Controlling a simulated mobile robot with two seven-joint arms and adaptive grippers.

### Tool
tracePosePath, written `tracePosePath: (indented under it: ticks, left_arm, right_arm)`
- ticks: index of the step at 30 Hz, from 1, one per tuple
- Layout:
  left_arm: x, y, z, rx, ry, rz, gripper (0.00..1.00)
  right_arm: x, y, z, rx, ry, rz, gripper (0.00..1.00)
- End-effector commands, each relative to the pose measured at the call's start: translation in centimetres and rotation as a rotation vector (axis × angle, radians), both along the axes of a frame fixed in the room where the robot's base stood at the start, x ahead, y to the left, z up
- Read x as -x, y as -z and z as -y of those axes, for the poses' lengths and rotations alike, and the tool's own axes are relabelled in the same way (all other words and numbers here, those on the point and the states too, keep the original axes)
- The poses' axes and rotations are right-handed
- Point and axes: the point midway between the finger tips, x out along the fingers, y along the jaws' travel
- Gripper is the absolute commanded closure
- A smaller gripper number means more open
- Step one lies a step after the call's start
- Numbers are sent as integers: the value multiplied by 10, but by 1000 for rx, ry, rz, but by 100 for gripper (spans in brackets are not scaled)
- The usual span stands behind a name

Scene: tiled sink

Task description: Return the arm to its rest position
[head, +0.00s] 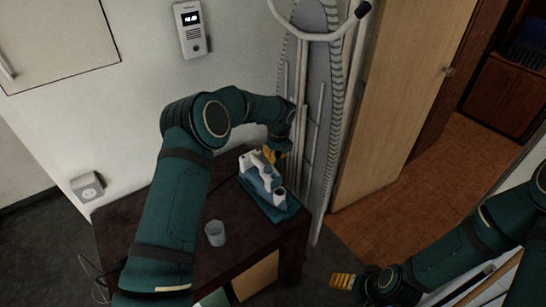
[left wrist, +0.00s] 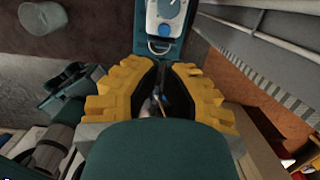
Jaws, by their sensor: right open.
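My left arm reaches over the dark table (head: 150,215). My left gripper (head: 274,154), with yellow fingers, is at the far side of the white and blue iron (head: 262,180), partly hidden by it and by my wrist. In the left wrist view its fingers (left wrist: 160,68) stand apart with a dark gap and hold nothing that I can make out. The iron (left wrist: 166,12) lies just beyond the fingertips there, on a teal base (left wrist: 160,48). My right gripper (head: 343,281) is open and low at the bottom right, over the floor.
A glass cup (head: 215,233) stands on the table near my left forearm. An ironing board (head: 312,110) leans on the wall behind the table. A wooden door (head: 400,90) stands right of it. Open orange-brown floor (head: 430,150) lies to the right.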

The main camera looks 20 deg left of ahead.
Motion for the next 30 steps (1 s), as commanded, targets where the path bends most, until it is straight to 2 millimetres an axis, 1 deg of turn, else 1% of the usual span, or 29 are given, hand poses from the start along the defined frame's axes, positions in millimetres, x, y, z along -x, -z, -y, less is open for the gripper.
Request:
tracePosePath:
  ticks: [1, 4, 9, 11, 14, 16, 17, 18, 20, 21, 23, 24, 26, 27, 29, 30]
  left_arm:
    - [1, -6, 1, 0, 1, 0, 100]
    - [2, -9, 3, 0, 1, -1, 100]
    - [3, -11, 4, 0, 0, -1, 100]
    - [4, -8, 5, 6, -8, -1, 100]
    - [14, 8, 14, 45, -66, 0, 100]
    - [28, 29, 26, 101, -156, 0, 100]
    - [36, 39, 32, 131, -210, -2, 100]
    - [49, 54, 41, 176, -292, -8, 100]
    - [71, 77, 56, 246, -436, -21, 100]
    - [86, 91, 65, 291, -541, -33, 100]
    - [110, 109, 76, 351, -707, -57, 100]
    - [127, 121, 83, 386, -820, -75, 100]
    - [152, 136, 92, 433, -997, -105, 100]
    - [170, 144, 97, 458, -1119, -125, 100]
    - [196, 156, 102, 488, -1304, -157, 100]
    - [214, 163, 104, 502, -1432, -176, 100]
  right_arm:
    - [0, -4, 0, 0, 0, 0, 25]
    - [0, -6, 1, -1, 1, 0, 25]
    - [0, -7, 1, -1, 1, 0, 25]
    - [0, -6, 1, -1, 1, 0, 25]
    - [0, -1, 0, -1, 0, -1, 25]
    - [1, 5, 0, 0, -1, -2, 25]
    - [1, 9, 0, 0, -1, -2, 25]
    - [1, 13, 0, 1, -2, -3, 25]
    - [1, 20, -1, 1, -2, -4, 25]
    - [1, 25, -1, 1, -2, -5, 25]
    - [2, 32, -1, 2, -4, -5, 25]
    - [2, 36, -2, 2, -4, -6, 25]
    - [2, 43, -2, 3, -4, -7, 25]
    - [3, 48, -2, 4, -4, -9, 25]
    - [3, 54, -2, 5, -6, -10, 25]
    - [3, 59, -3, 6, -6, -11, 25]
